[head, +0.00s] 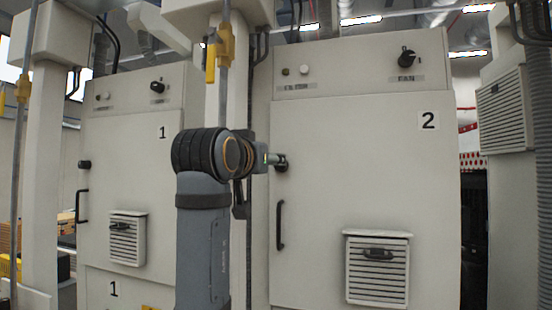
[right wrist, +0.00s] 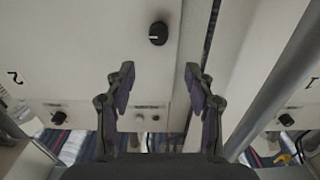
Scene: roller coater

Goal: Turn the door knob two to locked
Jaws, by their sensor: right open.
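The door knob two (head: 282,165) is a dark round knob on the left edge of the large cabinet door marked 2 (head: 364,190). In the right wrist view, which is upside down, the same knob (right wrist: 158,33) is black with a pale mark and sits beyond the fingertips, roughly centred between them. My right gripper (right wrist: 159,72) is open and empty, with its two dark fingers apart. In the head view, my right arm's wrist hides most of the gripper (head: 262,160), just left of the knob. My left gripper does not show.
The door handle (head: 280,225) is below the knob, and a louvred vent (head: 376,268) is low on door 2. A FAN switch (head: 406,58) is above. Cabinet 1 (head: 140,185) stands left. A grey pole with a yellow fitting (head: 224,45) rises between the cabinets.

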